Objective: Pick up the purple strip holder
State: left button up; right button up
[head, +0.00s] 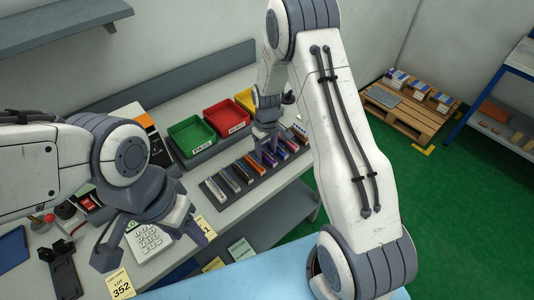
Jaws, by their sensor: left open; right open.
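A dark rack (214,191) on the bench holds a row of strip holders in several colours. A purple strip holder (269,159) appears in the row, right of the middle; it is small and partly covered by my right gripper. My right gripper (268,150) is open and reaches down over the rack at this holder. I cannot tell whether its fingers touch the holder. My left gripper (152,246) is open and empty above the front of the bench, over a white keypad device.
Green (192,136), red (226,117) and yellow bins stand behind the rack. The white keypad device (146,243) and a red-buttoned box (88,202) lie on the left. A wooden pallet (412,117) with boxes stands on the green floor.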

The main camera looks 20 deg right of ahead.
jog(key=shift+f, duration=0.3)
grip_shut()
jog(key=shift+r, duration=0.1)
